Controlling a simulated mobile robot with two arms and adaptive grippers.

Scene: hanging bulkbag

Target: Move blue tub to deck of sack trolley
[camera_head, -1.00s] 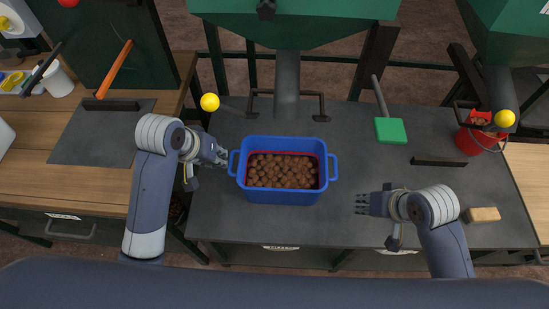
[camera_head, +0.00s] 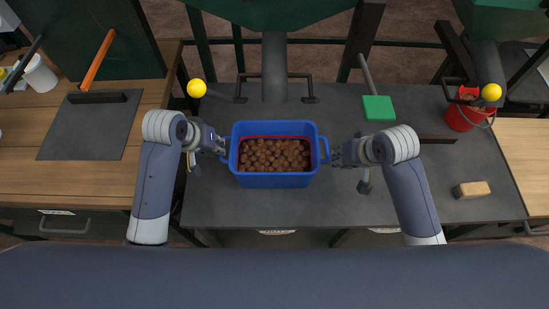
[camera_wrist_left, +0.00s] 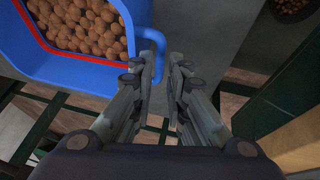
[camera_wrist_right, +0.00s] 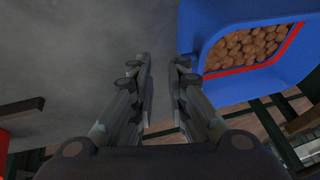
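The blue tub (camera_head: 275,180), full of brown round pieces, stands upright on the dark worktop, with a handle at each end. My left gripper (camera_head: 222,145) is at its left handle; in the left wrist view the open fingers (camera_wrist_left: 162,68) have the handle (camera_wrist_left: 157,42) at their tips, partly hidden by one finger. My right gripper (camera_head: 334,153) is just beside the right handle (camera_head: 325,150). In the right wrist view its fingers (camera_wrist_right: 163,68) are apart with only worktop between them, and the tub lies to the right. I cannot make out a sack trolley.
On the dark worktop (camera_head: 345,205) are a green scoop (camera_head: 378,108), a red bucket (camera_head: 459,120) and a tan block (camera_head: 472,189). Green hoppers hang behind. A wooden bench (camera_head: 60,185) stands at the left. Yellow balls (camera_head: 197,88) show near the hoppers.

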